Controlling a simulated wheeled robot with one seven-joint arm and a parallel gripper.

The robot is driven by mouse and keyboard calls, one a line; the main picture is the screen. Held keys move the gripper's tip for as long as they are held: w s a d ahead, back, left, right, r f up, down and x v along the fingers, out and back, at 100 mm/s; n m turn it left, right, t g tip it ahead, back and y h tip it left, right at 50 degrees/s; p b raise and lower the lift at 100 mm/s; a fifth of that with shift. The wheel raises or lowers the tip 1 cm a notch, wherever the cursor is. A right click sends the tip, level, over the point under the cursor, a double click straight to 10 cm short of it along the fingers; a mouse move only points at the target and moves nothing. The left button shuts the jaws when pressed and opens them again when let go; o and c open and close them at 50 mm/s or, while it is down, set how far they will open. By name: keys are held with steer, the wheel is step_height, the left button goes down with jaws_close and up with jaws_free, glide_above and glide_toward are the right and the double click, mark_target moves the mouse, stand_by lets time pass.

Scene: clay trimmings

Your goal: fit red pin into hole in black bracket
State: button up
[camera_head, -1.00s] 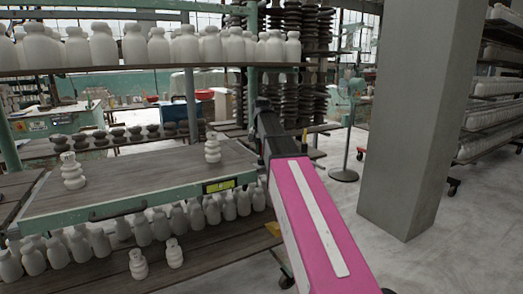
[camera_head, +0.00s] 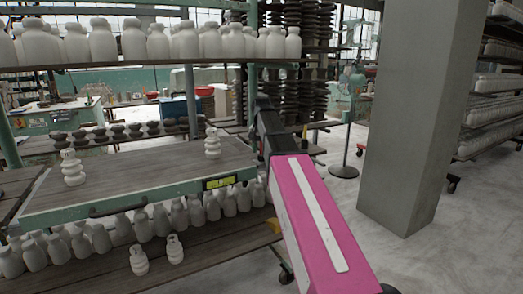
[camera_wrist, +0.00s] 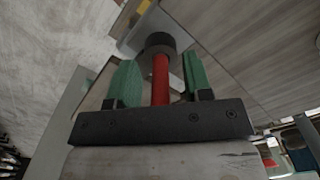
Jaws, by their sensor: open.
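In the wrist view, my gripper (camera_wrist: 160,68) has two green fingers standing apart on a black bar. A red pin (camera_wrist: 161,85) lies between them, with visible gaps on both sides. The pin runs from the black bar towards a round black piece (camera_wrist: 158,43). I cannot tell whether this round piece is the pin's head or part of the black bracket. No hole shows, and I cannot clearly make out the bracket. In the head view, my pink arm reaches towards the shelf rack and its far end is dark; the fingers, pin and bracket cannot be made out there.
A green-edged shelf table (camera_head: 130,180) holds two ribbed white pieces (camera_head: 72,168). White bottles (camera_head: 185,42) line the shelf above, and more stand below. A grey pillar (camera_head: 405,110) rises to the right of my arm.

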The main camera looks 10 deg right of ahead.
step_height(320, 180, up, 11)
steer(key=shift+f, duration=0.2)
steer(key=shift+s, duration=0.1)
stand_by(0.5)
